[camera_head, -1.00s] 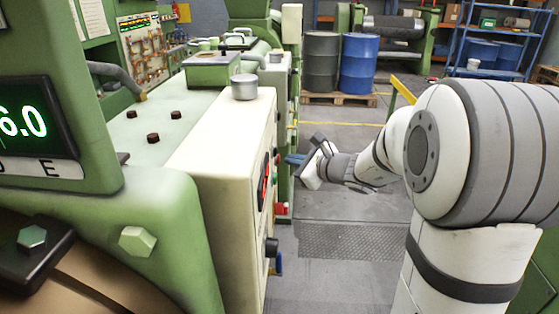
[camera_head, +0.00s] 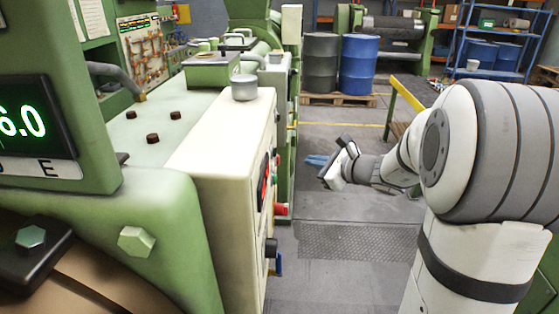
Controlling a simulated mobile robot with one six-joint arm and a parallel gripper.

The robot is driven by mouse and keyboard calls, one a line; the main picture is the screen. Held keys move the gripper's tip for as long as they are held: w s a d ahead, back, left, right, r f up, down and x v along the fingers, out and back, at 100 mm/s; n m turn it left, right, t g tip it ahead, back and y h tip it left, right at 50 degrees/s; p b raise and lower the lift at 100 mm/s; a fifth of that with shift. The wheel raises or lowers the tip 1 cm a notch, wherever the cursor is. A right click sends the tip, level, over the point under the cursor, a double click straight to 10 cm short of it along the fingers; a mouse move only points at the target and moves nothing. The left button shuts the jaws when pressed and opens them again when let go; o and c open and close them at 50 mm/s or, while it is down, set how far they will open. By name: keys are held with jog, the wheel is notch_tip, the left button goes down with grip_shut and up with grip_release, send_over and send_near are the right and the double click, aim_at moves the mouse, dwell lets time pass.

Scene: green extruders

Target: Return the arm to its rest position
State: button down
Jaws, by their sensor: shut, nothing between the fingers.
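My white and grey arm (camera_head: 462,165) stands at the right in the head view, bent at its large shoulder joint. Its forearm reaches left and away from me. My gripper (camera_head: 314,160) is at the far end of the forearm, with bluish fingers pointing left. The fingers lie close together with nothing between them. The gripper hangs in the air over the aisle, to the right of the green machine and apart from its front panel.
The green extruder (camera_head: 180,232) with its cream control box (camera_head: 222,160) fills the left side. A red knob (camera_head: 281,209) juts from the panel. Blue and grey drums (camera_head: 358,62) stand on a pallet behind. A bench with a yellow edge (camera_head: 408,95) is behind my arm. The aisle floor (camera_head: 340,275) is clear.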

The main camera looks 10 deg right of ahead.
dwell(0.5)
jog(key=s+a+f+n+g, duration=0.1)
jog(key=s+a+n+g, duration=0.25)
jog(key=s+n, duration=0.35)
jog(key=s+a+f+n+g, duration=0.1)
jog(key=s+a+n+g, duration=0.3)
jog(key=s, duration=0.5)
jog(key=s+d+f+n+h, duration=0.1)
jog(key=s+d+n+h, duration=0.1)
jog(key=s+n+h, duration=0.2)
jog(key=s+d+f+n+h, duration=0.1)
jog(key=s+d+n+h, duration=0.2)
jog(key=s+n, duration=0.5)
jog(key=shift+s+d+f+g+h, duration=0.2)
jog(key=shift+s+d+g+h, duration=0.2)
jog(key=shift+h, duration=0.4)
jog(key=shift+a, duration=0.1)
jog(key=shift+s, duration=0.1)
